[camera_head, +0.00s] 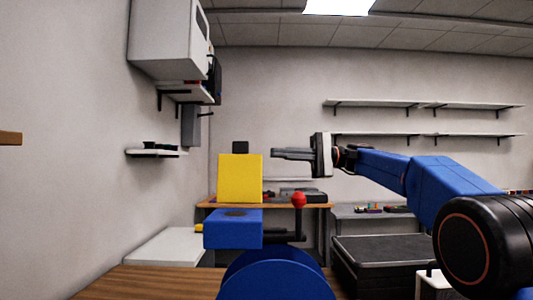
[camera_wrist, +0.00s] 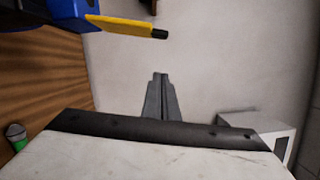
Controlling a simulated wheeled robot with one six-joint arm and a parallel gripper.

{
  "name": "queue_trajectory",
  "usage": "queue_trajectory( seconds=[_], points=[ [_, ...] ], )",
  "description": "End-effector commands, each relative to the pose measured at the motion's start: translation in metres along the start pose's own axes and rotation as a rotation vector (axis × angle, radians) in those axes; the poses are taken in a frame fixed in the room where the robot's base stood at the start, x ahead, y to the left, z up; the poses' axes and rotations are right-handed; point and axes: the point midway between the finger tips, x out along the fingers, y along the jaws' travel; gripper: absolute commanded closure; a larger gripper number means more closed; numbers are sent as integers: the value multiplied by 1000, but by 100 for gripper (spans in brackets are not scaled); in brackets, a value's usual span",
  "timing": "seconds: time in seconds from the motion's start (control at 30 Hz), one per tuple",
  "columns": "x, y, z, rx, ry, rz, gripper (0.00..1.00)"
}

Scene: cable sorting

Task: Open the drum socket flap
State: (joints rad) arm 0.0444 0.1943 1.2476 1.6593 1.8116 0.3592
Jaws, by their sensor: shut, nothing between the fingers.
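The yellow flap (camera_head: 240,180) stands upright at the back of the blue socket box (camera_head: 232,234), with a black tab (camera_head: 240,147) on its top edge. A dark round spot, seemingly the socket (camera_head: 236,213), shows on the box's top face. The blue drum (camera_head: 275,280) is below. My gripper (camera_head: 273,154) is shut and empty, pointing left at about the tab's height, right of the flap and apart from it in the picture. In the wrist view the closed fingers (camera_wrist: 160,76) are clear of the flap (camera_wrist: 125,25), which shows nearly edge-on with its black tip.
A crank handle with a red knob (camera_head: 298,199) rises at the drum's right. A wooden surface (camera_head: 140,283) lies at the lower left, with a white table (camera_head: 160,246) behind. A dark grey container (camera_head: 385,250) stands at the right. Wall units hang at the upper left.

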Motion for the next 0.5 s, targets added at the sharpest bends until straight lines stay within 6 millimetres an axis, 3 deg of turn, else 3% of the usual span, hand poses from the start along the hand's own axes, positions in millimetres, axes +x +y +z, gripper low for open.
queue_trajectory(
  seconds=[0.5],
  points=[
    [89,1,1,1,-2,2,100]
  ],
)
